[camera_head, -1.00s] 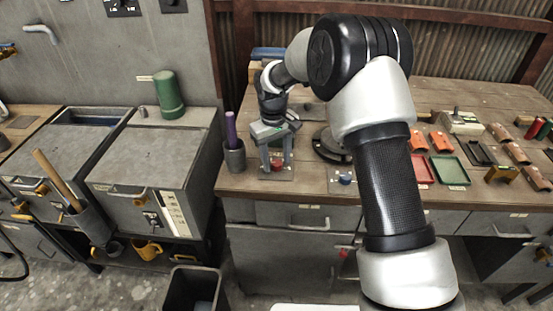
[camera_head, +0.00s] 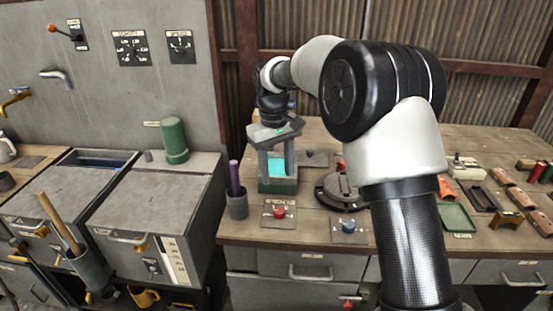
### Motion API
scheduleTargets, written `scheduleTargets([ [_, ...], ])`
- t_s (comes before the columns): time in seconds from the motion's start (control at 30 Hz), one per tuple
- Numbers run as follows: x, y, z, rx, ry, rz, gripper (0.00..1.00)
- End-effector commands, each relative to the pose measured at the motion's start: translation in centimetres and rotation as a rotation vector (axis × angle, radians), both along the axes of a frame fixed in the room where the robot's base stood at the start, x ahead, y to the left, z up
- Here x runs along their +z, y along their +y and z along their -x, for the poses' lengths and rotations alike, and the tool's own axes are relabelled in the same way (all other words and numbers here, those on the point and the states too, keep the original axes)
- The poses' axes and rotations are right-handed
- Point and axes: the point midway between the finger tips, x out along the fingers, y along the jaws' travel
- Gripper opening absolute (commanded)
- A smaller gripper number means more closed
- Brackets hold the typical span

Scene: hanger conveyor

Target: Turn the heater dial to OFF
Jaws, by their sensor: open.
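Two black dial panels are on the grey wall at the upper left, a left panel (camera_head: 131,48) and a right panel (camera_head: 180,46). Their lettering is too small to read, so I cannot tell which is the heater dial or where its pointer stands. A small knob (camera_head: 152,266) also sits on the front of the grey cabinet. My gripper (camera_head: 277,172) points down over the back left of the wooden bench, open, far to the right of the panels. A teal and green block-like thing (camera_head: 278,186) shows between and below its fingers; I cannot tell whether they touch it.
A red button (camera_head: 279,212) and a blue button (camera_head: 348,226) are at the bench front. A cup with a purple rod (camera_head: 236,204) stands at its left corner. A green cylinder (camera_head: 174,140) stands on the cabinets below the panels. A red-knobbed lever (camera_head: 70,34) is left of them.

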Motion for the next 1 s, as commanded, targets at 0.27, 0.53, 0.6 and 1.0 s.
scheduleTargets([
  [0.27,3.2,0.1,0.1,0.001,0.001,0.001,0.46],
  [0.53,3.4,0.2,0.1,0.001,0.000,0.000,0.46],
  [0.6,3.4,0.2,0.1,0.001,0.000,0.000,0.46],
  [1.0,14.3,-6.8,7.7,-0.142,-0.146,-0.022,0.46],
])
